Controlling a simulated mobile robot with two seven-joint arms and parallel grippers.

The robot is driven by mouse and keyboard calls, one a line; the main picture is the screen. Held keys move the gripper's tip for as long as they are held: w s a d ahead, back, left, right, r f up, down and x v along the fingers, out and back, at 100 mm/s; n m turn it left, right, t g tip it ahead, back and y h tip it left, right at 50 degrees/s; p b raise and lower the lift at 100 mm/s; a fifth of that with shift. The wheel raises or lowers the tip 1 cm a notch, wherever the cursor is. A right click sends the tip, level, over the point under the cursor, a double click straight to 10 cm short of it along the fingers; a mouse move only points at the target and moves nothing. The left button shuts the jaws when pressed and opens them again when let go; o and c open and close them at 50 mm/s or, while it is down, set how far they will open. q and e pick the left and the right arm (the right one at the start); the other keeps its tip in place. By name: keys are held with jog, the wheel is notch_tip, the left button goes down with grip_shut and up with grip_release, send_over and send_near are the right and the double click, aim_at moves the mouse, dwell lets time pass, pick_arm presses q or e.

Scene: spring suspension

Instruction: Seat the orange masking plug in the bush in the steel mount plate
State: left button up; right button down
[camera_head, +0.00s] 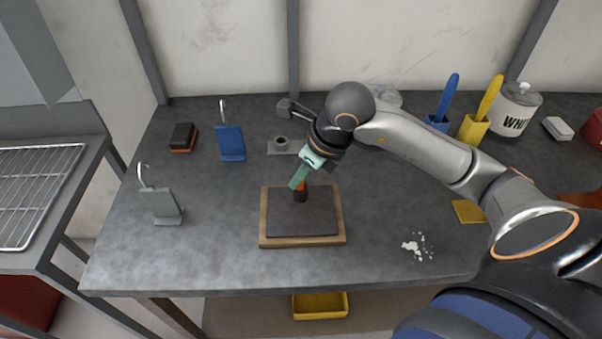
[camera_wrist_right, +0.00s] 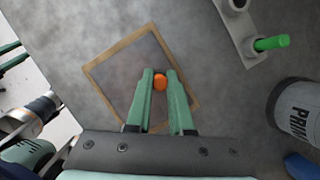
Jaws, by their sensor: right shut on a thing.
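The orange masking plug (camera_wrist_right: 160,82) is between the fingertips of my right gripper (camera_wrist_right: 162,85), which is shut on it. In the head view the right gripper (camera_head: 299,182) points down over the wood-framed dark mat, and a bit of the orange plug (camera_head: 303,186) shows above a short black cylinder (camera_head: 300,196). I cannot tell whether that cylinder belongs to the plug. The steel mount plate (camera_head: 272,150) lies behind the mat, with a raised round bush (camera_head: 281,141). It also shows in the wrist view (camera_wrist_right: 240,30). Teal fingers, seemingly my left gripper's (camera_wrist_right: 12,58), show at the wrist view's left edge.
The wood-framed mat (camera_head: 300,241) lies near the bench front. A green pin (camera_wrist_right: 270,43) sits at the plate's side. Blue (camera_head: 230,143) and grey (camera_head: 163,206) hooked stands are to the left. White crumbs (camera_head: 418,247) lie to the right. The front-left bench is clear.

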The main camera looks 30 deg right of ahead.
jog(key=shift+f, duration=0.2)
jog(key=c, duration=0.8)
grip_release()
jog(key=shift+r, duration=0.15)
jog(key=shift+r, duration=0.3)
jog(key=v, duration=1.1)
jog(key=shift+s+r, duration=0.2)
jog(key=shift+r, duration=0.1)
jog(key=shift+s, duration=0.1)
